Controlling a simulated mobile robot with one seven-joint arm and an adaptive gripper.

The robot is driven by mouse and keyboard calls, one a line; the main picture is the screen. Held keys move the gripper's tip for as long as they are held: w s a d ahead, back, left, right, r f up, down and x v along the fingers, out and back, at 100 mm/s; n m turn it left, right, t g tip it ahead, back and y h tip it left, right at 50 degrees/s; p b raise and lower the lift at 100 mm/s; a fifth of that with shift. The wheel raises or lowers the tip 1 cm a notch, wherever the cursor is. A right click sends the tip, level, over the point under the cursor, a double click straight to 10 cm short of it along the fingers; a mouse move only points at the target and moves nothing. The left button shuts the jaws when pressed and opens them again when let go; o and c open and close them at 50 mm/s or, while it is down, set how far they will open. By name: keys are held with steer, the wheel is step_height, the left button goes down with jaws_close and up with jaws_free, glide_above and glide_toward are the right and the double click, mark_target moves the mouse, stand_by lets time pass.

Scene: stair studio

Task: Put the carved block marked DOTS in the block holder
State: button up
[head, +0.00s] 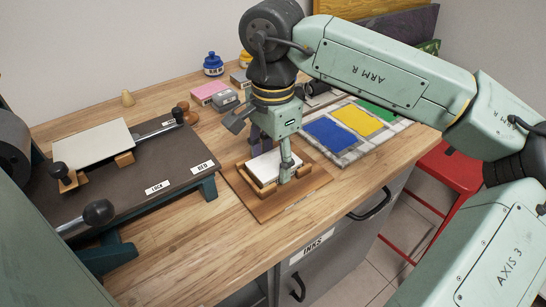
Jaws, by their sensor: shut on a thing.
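My gripper (272,162) points down over the wooden block holder (306,186), a board with raised wooden rails near the front edge of the bench. It is shut on a pale, flat block (263,168), one finger at the near right side and the other partly hidden behind. The block lies low between the rails and looks roughly level. I cannot tell whether it rests fully on the board. No DOTS marking can be read on it, and the gripper hides part of its top.
A dark press bed (150,165) with a white-topped plate (93,148) and knobbed handles stands left. Pink (209,92) and grey (225,102) blocks and ink bottles (213,65) are behind. A tray with blue, yellow and green sheets (328,132) lies right. A red stool (452,168) stands beyond.

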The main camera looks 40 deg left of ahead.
steer(key=o, duration=1.3)
steer(key=shift+r, duration=0.1)
steer(key=shift+r+p, duration=2.8)
steer(key=shift+r, duration=1.15)
steer(key=shift+f, duration=0.1)
